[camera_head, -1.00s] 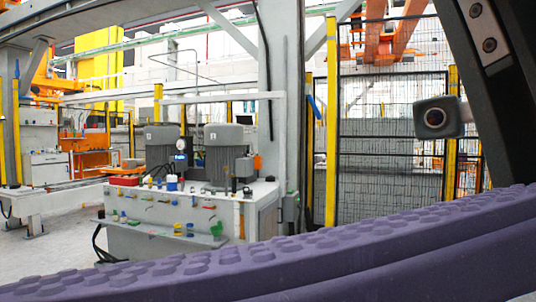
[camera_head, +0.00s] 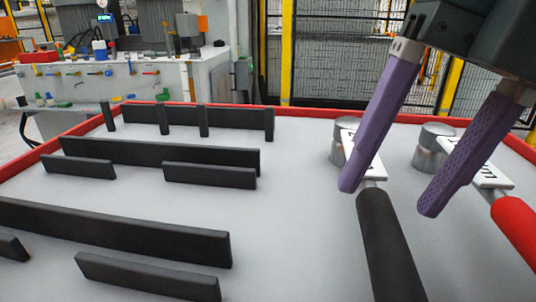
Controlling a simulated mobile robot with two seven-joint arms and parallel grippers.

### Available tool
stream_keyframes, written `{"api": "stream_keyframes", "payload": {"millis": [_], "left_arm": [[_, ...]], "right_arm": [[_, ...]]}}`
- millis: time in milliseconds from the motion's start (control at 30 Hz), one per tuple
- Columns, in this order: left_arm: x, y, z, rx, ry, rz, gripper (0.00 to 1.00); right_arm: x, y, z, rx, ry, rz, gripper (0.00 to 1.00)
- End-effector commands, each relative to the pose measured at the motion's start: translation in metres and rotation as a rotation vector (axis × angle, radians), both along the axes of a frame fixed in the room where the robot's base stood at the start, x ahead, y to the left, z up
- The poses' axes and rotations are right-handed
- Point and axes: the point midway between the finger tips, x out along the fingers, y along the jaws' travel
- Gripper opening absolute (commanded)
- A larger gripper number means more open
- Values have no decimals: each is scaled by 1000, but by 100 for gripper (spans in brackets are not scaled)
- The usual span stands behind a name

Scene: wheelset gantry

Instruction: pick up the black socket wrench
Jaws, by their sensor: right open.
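The black socket wrench (camera_head: 390,250) lies on the grey tabletop, right of centre. Its black handle points toward me. Its metal head and white label are at the far end, partly hidden by a finger. My right gripper (camera_head: 390,200) comes in from the top right with two purple fingers, open and empty. The fingertips are spread, one in front of the black wrench's label end and the other to its right. I cannot tell how high they are above it. My left gripper is not in view.
A red-handled socket wrench (camera_head: 516,226) lies to the right, its head partly behind the right finger. Black upright dividers (camera_head: 118,232) stand on the left half of the table. A red rim (camera_head: 62,142) edges the table. A machine bench (camera_head: 150,82) and mesh fence stand behind.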

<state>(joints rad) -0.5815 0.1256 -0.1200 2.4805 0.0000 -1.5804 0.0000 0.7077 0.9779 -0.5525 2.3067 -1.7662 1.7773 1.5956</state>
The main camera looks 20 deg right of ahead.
Motion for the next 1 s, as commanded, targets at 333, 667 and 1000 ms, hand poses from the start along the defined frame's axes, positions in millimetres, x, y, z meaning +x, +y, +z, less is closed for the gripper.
{"api": "stream_keyframes", "payload": {"millis": [333,667,1000], "left_arm": [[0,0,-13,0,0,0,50],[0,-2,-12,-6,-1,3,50],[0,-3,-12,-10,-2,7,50]], "right_arm": [[0,12,-46,2,3,2,70],[1,12,-46,2,2,3,60],[1,12,-46,2,1,2,22]]}}
